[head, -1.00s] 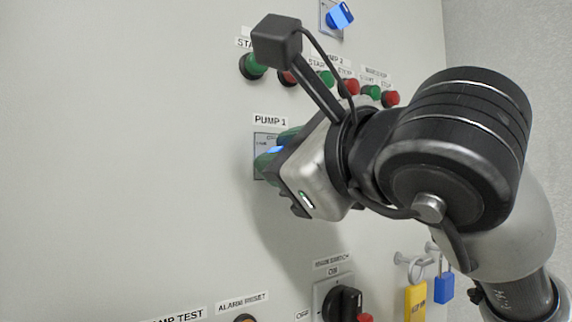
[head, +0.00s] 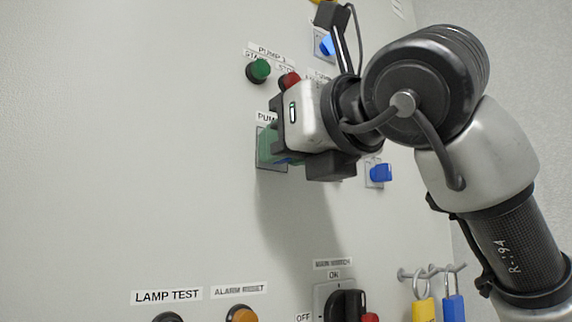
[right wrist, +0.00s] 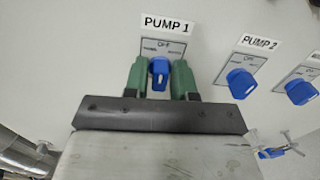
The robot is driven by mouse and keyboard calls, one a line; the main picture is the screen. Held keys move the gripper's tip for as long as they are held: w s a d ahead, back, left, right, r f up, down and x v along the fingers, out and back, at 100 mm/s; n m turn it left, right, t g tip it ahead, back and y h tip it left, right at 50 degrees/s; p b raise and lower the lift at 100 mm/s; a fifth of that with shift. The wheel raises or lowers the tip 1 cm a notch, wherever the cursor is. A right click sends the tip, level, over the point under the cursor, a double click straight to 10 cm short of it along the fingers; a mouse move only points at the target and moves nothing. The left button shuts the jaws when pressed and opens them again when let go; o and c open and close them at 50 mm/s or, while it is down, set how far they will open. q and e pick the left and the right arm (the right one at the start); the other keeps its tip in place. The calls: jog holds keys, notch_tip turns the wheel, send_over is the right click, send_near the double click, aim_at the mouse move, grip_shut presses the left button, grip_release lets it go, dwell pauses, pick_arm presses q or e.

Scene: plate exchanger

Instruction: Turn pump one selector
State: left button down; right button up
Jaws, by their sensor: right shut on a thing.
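The pump one selector is a blue knob (right wrist: 159,70) on a small plate under the PUMP 1 label in the right wrist view. The plate reads OFF at its top, and the knob's grip lies roughly along the plate's vertical. My right gripper (right wrist: 158,79) is shut on this knob, with one green finger on each side. In the head view the right gripper (head: 275,147) reaches in from the right against the panel. There the gripper covers most of the selector plate (head: 262,150) and part of its label. My left gripper is not in view.
The PUMP 2 blue knob (right wrist: 241,84) and another blue knob (right wrist: 300,92) sit to the right. A green button (head: 258,70) and a red button (head: 289,80) are above my gripper. Below are a black main switch (head: 347,303) and hanging yellow (head: 423,310) and blue (head: 454,308) padlocks.

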jog(key=shift+r+m, duration=0.1)
jog(key=shift+m, duration=0.2)
jog(key=o, duration=0.7)
jog(key=shift+o, duration=0.2)
jog(key=b+v, duration=0.4)
jog(key=v, duration=0.7)
jog(key=shift+b, duration=0.35)
